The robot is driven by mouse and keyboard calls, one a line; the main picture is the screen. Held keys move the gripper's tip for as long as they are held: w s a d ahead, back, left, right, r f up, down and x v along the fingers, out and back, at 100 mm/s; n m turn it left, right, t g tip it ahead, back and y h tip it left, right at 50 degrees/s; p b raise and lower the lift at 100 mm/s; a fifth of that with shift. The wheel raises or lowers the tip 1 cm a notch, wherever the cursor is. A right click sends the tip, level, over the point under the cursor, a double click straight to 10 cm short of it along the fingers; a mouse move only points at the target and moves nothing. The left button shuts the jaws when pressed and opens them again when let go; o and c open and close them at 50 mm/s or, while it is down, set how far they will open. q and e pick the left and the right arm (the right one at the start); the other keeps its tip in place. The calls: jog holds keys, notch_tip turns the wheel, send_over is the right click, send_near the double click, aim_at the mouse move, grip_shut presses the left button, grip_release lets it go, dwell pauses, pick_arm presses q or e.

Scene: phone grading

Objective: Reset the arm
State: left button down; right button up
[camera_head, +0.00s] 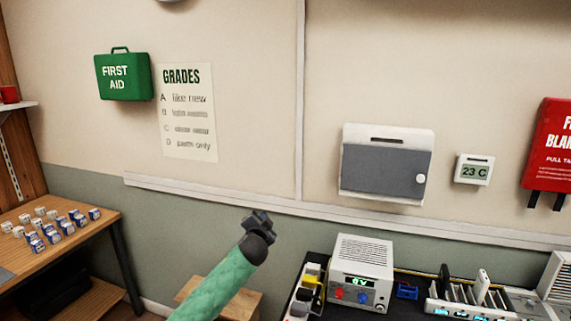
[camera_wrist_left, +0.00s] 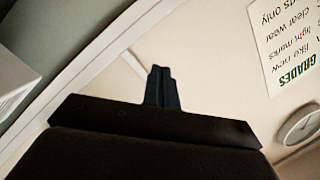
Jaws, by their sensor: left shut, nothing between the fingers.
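My left gripper (camera_head: 259,221) is raised in the middle of the head view, at the end of a green-sleeved arm that comes up from the bottom. It is apart from the wall and from the bench. In the left wrist view the dark fingers (camera_wrist_left: 162,86) are together with nothing between them. My right gripper is in neither view.
A bench at the lower right holds a power supply (camera_head: 361,272) and a rack (camera_head: 475,298). A wooden table (camera_head: 95,238) with several small boxes stands at left. A grey-fronted wall box (camera_head: 384,169) and a grades poster (camera_head: 188,112) hang on the wall.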

pick_arm(q)
jog(key=s+a+f+n+g, duration=0.25)
jog(key=s+f, duration=0.55)
jog(key=f, duration=0.7)
jog(key=s+a+f+n+g, duration=0.2)
jog(key=s+a+f+g, duration=0.35)
jog(key=f, duration=0.85)
jog(key=s+a+f+n+g, duration=0.1)
jog(key=s+f+n, duration=0.2)
jog(key=s+f, duration=0.9)
jog(key=s+f+g, duration=0.2)
jog(key=s+f, duration=0.7)
jog(key=s, duration=0.4)
jog(key=s+a+f+n+g, duration=0.1)
jog(key=s+f+g, duration=0.1)
jog(key=s+f, duration=0.6)
jog(key=s+f+g, duration=0.2)
jog(key=s+f, duration=0.7)
jog(key=s, duration=1)
jog(key=shift+s+a+f+g+y, duration=0.25)
jog(key=shift+s+f+g+y, duration=0.05)
jog(key=shift+s, duration=0.1)
jog(key=shift+w, duration=0.1)
